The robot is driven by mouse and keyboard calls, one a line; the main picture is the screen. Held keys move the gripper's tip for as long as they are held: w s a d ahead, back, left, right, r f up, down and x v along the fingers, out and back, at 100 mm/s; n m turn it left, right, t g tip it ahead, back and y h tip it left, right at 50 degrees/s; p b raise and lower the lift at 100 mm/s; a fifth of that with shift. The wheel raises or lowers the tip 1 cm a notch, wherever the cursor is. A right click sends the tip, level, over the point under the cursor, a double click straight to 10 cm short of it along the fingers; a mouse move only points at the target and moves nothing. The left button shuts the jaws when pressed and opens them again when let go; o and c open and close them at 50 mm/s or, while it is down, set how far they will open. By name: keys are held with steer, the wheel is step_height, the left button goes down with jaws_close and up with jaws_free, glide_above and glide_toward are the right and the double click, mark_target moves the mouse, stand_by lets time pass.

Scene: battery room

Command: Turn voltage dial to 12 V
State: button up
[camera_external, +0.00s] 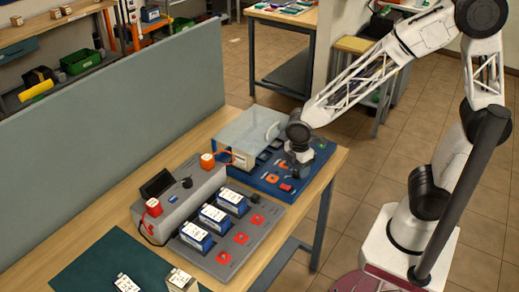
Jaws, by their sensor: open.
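A grey charging station (250,208) stands on the bench. A small black knob (187,183), likely the voltage dial, sits on its raised back part, right of a dark tilted display (157,184). The knob's markings and setting are too small to read. My gripper (298,174) is open, pointing down over the right part of a blue board (268,185). It is apart from the knob, to its right. The gripper hides part of the board, and I cannot tell whether its fingertips touch anything there.
Several blue-and-white batteries (213,217) sit in the station beside red squares. Red (153,208) and orange (208,161) connectors with cables stand at its back. A clear cover (249,133) is over the board's rear. A grey partition (120,115) borders the bench behind.

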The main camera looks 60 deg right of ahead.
mark_target(297, 172)
steer(key=shift+r, duration=3.05)
steer(key=shift+m, duration=0.3)
steer(key=m, duration=0.2)
steer(key=shift+m, duration=0.4)
steer(key=m, duration=0.8)
steer(key=shift+m, duration=1.7)
steer(key=shift+f, duration=0.15)
